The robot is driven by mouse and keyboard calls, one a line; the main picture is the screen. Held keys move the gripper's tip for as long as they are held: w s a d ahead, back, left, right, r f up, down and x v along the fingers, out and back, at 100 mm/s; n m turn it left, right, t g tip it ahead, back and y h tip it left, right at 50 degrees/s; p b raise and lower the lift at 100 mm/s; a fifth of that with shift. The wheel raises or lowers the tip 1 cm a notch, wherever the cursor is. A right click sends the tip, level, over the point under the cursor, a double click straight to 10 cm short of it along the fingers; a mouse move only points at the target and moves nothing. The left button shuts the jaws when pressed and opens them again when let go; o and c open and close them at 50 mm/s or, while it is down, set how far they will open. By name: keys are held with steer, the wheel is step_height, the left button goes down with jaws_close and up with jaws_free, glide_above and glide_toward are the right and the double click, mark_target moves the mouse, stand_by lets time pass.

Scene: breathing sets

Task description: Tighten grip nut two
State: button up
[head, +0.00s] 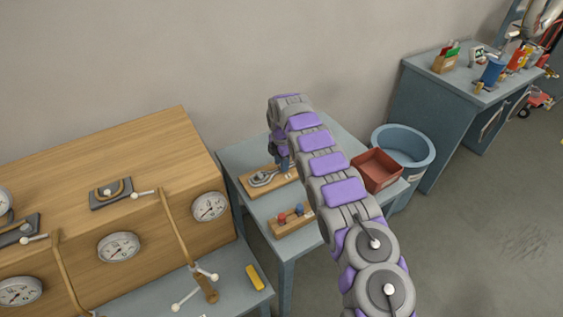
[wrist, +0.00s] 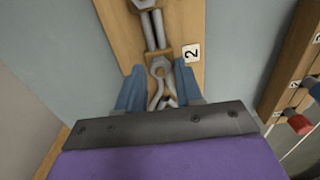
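A wooden board (wrist: 192,20) marked with a 2 lies below my gripper in the wrist view. It carries a grey hex-shaped metal part (wrist: 143,4), two parallel grey rods (wrist: 154,30) and a grey looped metal piece (wrist: 158,68). I cannot tell which of these is the grip nut. My gripper (wrist: 159,66) is open, its two blue fingers on either side of the looped piece with gaps showing. In the head view my gripper (head: 283,158) points down at the board (head: 247,187) on the small blue-grey table; my arm hides part of it.
A wooden rack with red and blue knobs (head: 291,220) stands nearer on the table; its edge shows in the wrist view (wrist: 300,70). A red tray (head: 378,168) and blue bin (head: 405,145) are right. A large wooden gauge box (head: 130,170) stands left. The wall is behind.

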jaws_close()
